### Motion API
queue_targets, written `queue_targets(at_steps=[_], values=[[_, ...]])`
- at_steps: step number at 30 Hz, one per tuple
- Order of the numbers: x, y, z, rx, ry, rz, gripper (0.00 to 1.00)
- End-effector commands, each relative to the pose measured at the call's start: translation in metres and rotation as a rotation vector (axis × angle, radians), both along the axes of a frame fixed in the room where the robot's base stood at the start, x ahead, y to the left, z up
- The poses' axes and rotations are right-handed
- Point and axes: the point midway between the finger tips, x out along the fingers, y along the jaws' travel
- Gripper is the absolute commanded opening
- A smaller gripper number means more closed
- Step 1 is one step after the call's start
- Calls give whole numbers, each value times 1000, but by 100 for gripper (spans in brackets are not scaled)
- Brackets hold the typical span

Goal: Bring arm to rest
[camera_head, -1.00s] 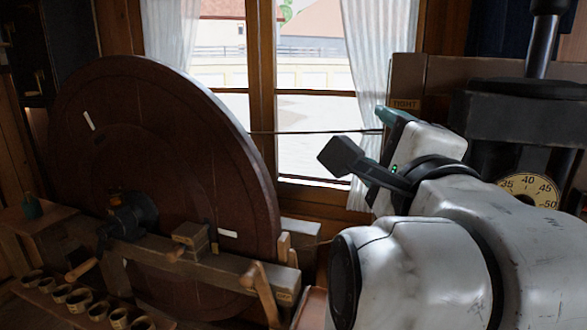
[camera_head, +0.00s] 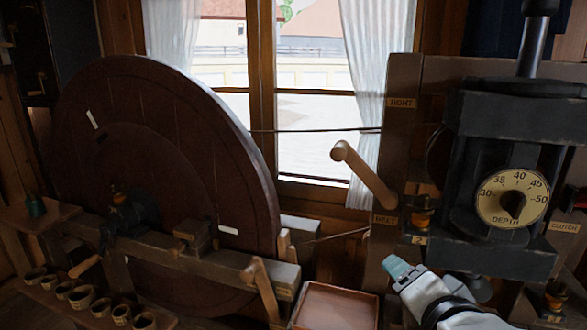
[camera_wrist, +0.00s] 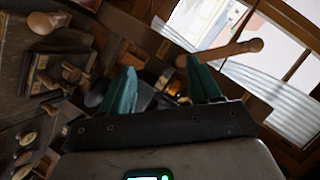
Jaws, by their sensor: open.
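My gripper (camera_head: 398,270) is low at the right in the head view, with teal fingers at the end of my white arm. It is below the lever labelled BELT and left of the machine's lower edge. In the wrist view my gripper (camera_wrist: 164,84) has its two teal fingers spread apart with nothing held between them. A wooden handle (camera_head: 364,176) sticks out to the left above my gripper; in the wrist view it shows beyond the right finger (camera_wrist: 232,51). Most of my arm is outside the head view.
A black machine (camera_head: 505,125) with a DEPTH dial (camera_head: 512,197) stands at the right, close to my arm. A large dark wheel (camera_head: 165,165) fills the left, with small cups (camera_head: 82,300) in front. An empty shallow tray (camera_head: 335,306) lies left of my gripper.

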Motion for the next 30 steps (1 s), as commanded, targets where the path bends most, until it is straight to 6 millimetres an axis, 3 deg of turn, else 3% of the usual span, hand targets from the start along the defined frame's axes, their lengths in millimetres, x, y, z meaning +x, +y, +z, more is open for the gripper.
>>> queue_targets(at_steps=[1,3,9,15,20,30], values=[[-11,-16,-36,-96,77,21,63],[-28,-31,-79,-227,175,75,63],[-94,-67,-183,-508,432,276,63],[-159,-83,-249,-648,602,474,63],[-207,-87,-286,-707,694,622,63],[-264,-95,-390,-657,885,691,63]])
